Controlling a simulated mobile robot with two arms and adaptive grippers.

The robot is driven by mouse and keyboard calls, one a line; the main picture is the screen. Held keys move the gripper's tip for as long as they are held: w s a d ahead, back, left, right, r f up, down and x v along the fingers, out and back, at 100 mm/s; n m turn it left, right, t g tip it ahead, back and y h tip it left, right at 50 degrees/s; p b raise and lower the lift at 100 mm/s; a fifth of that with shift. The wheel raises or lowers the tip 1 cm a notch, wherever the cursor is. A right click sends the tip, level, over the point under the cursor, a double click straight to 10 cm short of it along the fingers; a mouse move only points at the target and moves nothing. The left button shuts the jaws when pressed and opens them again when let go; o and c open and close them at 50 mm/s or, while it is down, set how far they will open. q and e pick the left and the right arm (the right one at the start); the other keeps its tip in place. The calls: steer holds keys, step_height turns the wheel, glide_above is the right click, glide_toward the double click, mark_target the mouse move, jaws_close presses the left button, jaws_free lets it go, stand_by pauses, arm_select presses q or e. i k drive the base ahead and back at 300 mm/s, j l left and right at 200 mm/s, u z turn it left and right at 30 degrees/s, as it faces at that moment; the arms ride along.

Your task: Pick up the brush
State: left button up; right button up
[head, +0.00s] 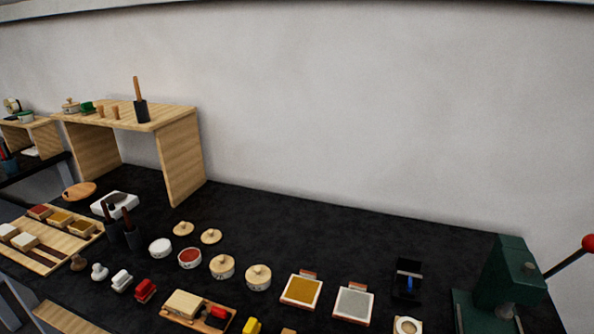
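What looks like a brush (137,88), with an upright wooden handle, stands with its lower end in or behind a small dark holder (141,112) on top of the wooden shelf (180,160). Neither of my grippers is in view, and nothing is seen held.
The black table (330,225) is bare along the wall. Several lidded pots (258,278), two framed pads (353,302), stamps and a wooden tray (40,262) fill its front. A green press (508,280) with a red-knobbed lever stands at the right.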

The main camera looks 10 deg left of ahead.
mark_target(121, 280)
steer(key=u, duration=1.25)
